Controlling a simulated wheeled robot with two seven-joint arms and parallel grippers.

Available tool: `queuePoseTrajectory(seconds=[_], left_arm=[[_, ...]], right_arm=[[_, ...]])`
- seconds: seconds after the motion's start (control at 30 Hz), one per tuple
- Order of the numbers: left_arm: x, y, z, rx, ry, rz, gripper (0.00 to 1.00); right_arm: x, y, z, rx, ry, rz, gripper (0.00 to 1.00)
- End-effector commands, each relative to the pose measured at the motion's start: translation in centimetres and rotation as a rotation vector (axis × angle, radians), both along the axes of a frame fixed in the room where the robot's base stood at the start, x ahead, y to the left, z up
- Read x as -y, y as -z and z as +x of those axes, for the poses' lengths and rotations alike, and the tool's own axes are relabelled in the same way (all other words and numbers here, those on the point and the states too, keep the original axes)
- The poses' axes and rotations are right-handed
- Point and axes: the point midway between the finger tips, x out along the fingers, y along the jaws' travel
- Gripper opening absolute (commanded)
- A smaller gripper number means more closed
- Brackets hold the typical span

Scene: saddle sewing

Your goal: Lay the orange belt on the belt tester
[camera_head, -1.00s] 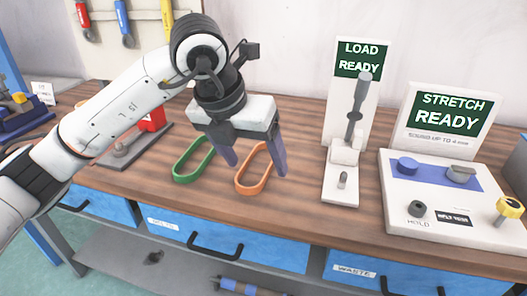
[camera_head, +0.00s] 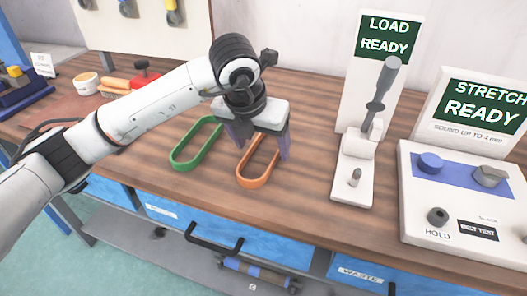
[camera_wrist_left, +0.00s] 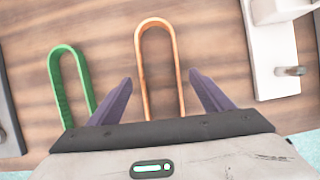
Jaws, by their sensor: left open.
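The orange belt (camera_head: 248,185) is a long loop lying on the wooden bench. My left gripper (camera_head: 261,153) is open above it, its two fingers on either side of the loop. In the left wrist view, the orange belt (camera_wrist_left: 140,62) runs between the spread fingers of the gripper (camera_wrist_left: 160,80), and its near end is hidden behind the gripper body. I cannot tell the exact height of the fingertips. The belt tester (camera_head: 415,200) is the white box at the right, with two posts on a blue strip and a "STRETCH READY" sign. My right gripper is not in view.
A green belt (camera_head: 184,167) lies just left of the orange one; it also shows in the left wrist view (camera_wrist_left: 57,90). A white lever stand (camera_head: 350,185) with a "LOAD READY" sign stands between the belts and tester. Blue drawers (camera_head: 175,220) are under the bench's front edge.

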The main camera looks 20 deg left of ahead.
Motion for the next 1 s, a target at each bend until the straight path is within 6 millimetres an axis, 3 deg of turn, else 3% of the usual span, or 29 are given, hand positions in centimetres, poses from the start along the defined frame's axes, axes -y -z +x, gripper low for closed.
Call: queuePoseTrajectory(seconds=[0.13, 0.37, 0.63, 0.87, 1.0], left_arm=[[0.0, 1.1, 0.5, 0.000, -0.001, 0.000, 0.73], [0.0, 1.3, 0.6, 0.001, 0.000, 0.000, 0.73], [0.0, 1.2, 0.6, 0.002, 0.000, 0.000, 0.28], [0.0, 1.1, 0.6, 0.003, 0.000, -0.001, 0.28], [0.1, -0.3, 0.7, 0.007, 0.001, -0.002, 0.28]], right_arm=[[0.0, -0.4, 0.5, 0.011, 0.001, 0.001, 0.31], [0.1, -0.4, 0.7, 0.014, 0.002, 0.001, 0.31], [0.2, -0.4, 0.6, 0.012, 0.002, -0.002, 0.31], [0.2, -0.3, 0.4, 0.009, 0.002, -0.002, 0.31], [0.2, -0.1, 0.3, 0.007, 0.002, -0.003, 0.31]])
